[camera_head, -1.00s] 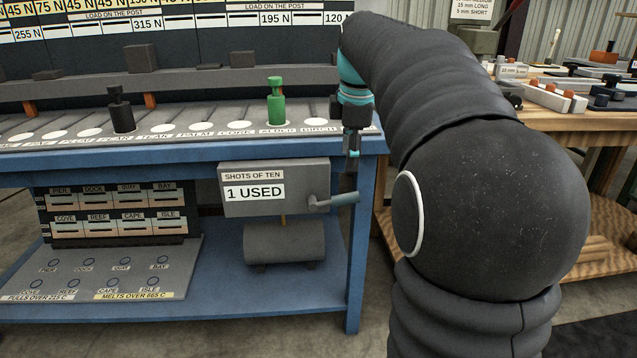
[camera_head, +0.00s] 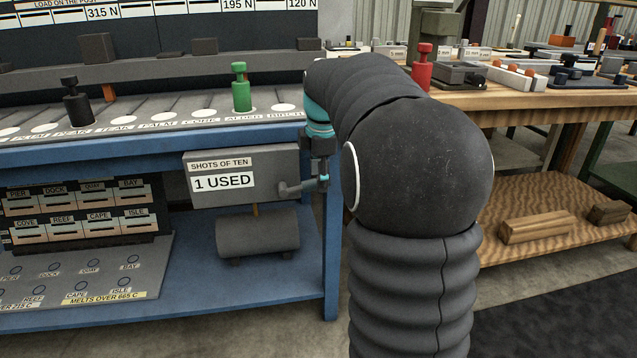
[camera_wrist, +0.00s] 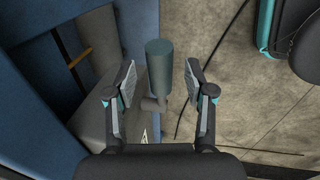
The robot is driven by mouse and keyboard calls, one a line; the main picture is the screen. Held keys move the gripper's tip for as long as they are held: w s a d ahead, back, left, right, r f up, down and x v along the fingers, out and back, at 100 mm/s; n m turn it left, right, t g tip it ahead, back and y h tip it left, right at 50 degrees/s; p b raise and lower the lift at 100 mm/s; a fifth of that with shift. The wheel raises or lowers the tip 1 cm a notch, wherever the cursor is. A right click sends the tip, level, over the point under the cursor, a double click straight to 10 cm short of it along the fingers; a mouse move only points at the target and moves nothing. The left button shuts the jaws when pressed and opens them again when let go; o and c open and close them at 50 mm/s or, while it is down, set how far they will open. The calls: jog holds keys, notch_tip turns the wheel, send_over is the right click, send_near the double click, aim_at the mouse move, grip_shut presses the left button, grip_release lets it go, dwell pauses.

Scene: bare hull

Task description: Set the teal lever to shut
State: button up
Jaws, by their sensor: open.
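The teal lever (camera_head: 290,189) sticks out to the right from the grey box (camera_head: 235,163) under the bench top, about level. My gripper (camera_head: 323,183) is at its handle end and hides most of the handle. In the wrist view the grey-teal handle (camera_wrist: 159,62) stands between the two open fingers of my gripper (camera_wrist: 161,80), with a gap on each side. The handle joins a grey arm running to the box, below it in that view.
The blue bench leg (camera_head: 331,240) stands close beside my gripper. A grey cylinder (camera_head: 257,235) sits below the box. A green post (camera_head: 240,88) and a black post (camera_head: 75,103) stand on the bench. A wooden bench (camera_head: 545,100) is to the right.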

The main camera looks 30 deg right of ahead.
jog(key=shift+w+f, duration=0.15)
jog(key=shift+f, duration=0.6)
jog(key=shift+c, duration=0.3)
grip_shut()
